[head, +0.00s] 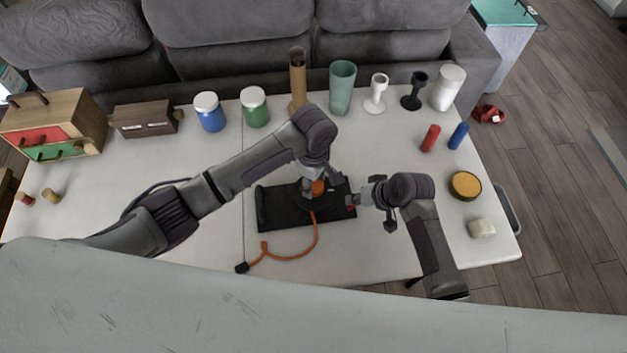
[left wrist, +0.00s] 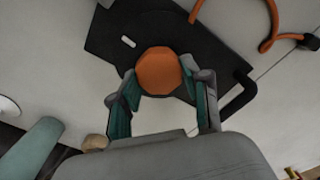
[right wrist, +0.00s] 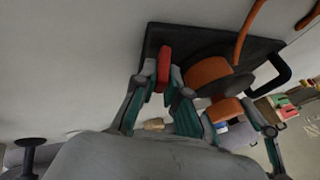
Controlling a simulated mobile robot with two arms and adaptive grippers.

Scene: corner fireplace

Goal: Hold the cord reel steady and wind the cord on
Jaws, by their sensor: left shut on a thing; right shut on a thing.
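The cord reel has a black base (head: 280,217) lying on the white table, with a dark disc and an orange knob (left wrist: 158,71) on top. My left gripper (head: 314,189) comes down from above and is shut on the orange knob. My right gripper (head: 355,201) is at the reel's right side, shut on the red crank handle (right wrist: 164,68). The orange cord (head: 315,238) runs from the reel toward the front and curls left to a black plug (head: 241,267) on the table. Orange windings (right wrist: 208,74) show on the reel in the right wrist view.
A wooden drawer box (head: 72,112), a brown chest (head: 143,120), jars, cups and a tall brown cylinder (head: 297,75) line the back. Red (head: 430,138) and blue cylinders, a yellow-topped disc (head: 465,185) and a pale block (head: 481,228) lie right.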

